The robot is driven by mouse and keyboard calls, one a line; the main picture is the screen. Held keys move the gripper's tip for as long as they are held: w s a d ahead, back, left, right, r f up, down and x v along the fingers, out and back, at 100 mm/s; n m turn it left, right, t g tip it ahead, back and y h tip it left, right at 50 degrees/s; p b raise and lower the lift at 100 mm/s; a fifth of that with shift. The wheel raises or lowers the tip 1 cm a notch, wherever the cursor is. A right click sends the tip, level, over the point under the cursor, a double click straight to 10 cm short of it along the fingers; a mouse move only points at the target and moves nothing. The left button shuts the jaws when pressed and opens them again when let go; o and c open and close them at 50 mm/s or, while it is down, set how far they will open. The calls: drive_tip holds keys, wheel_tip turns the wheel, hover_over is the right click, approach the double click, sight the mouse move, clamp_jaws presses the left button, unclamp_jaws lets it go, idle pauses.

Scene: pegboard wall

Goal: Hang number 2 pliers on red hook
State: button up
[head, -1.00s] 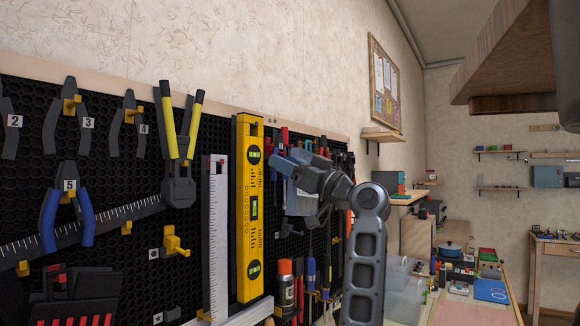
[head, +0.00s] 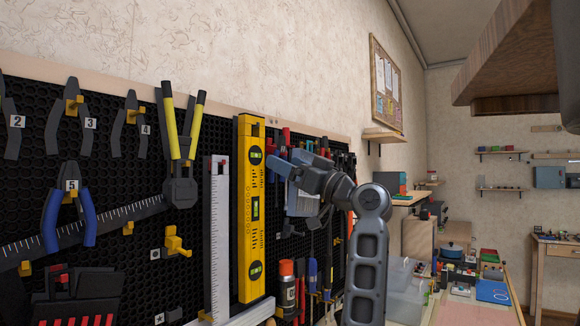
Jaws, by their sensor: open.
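The number 2 pliers (head: 10,125) hang on the pegboard at the far left edge of the head view, partly cut off by the frame. A white label with a 2 shows on them. My gripper (head: 277,167) is at the end of my arm in the middle of the view, in front of the board and right of the yellow level. It is open, and I see nothing held in it. It is well to the right of the pliers. I cannot make out a free red hook; a small red peg (head: 226,163) shows at the top of the white ruler.
Number 3 pliers (head: 72,112), number 4 pliers (head: 131,122) and blue-handled number 5 pliers (head: 68,210) hang nearby. A yellow level (head: 248,215) and white ruler (head: 217,245) stand between them and my gripper. A bare yellow hook (head: 175,243) sticks out below.

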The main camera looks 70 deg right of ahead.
drive_tip(key=b+v, duration=0.2)
drive_tip(key=v, duration=0.5)
drive_tip(key=shift+s, duration=0.4)
drive_tip(key=shift+a+f, duration=0.1)
drive_tip(key=shift+f, duration=0.05)
